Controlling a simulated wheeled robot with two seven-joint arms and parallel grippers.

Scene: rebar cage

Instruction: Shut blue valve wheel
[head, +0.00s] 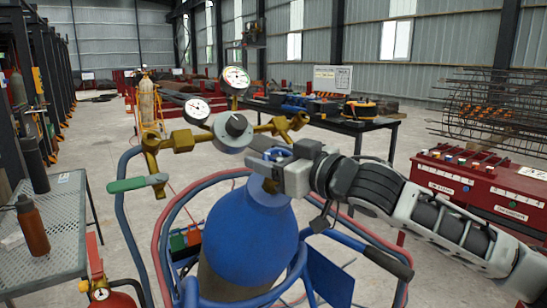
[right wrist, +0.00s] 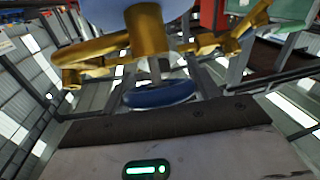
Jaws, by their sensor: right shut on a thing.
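The blue cylinder (head: 250,232) stands upright in a trolley frame, with a brass regulator and two gauges at its top. The blue valve wheel (head: 277,152) is small and mostly hidden behind my right gripper (head: 276,166) in the head view. In the right wrist view the blue wheel (right wrist: 160,93) shows under the brass valve body (right wrist: 148,35), in front of the gripper's dark edge. My right gripper comes in from the right and is shut on the wheel. My left gripper is in neither view.
A metal mesh table (head: 55,220) with a brown bottle (head: 32,228) stands at left. A red extinguisher (head: 112,292) is at lower left. A red bench (head: 475,185) and rebar cage (head: 500,105) are at right. A dark worktable (head: 340,122) stands behind. Hoses and trolley bars surround the cylinder.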

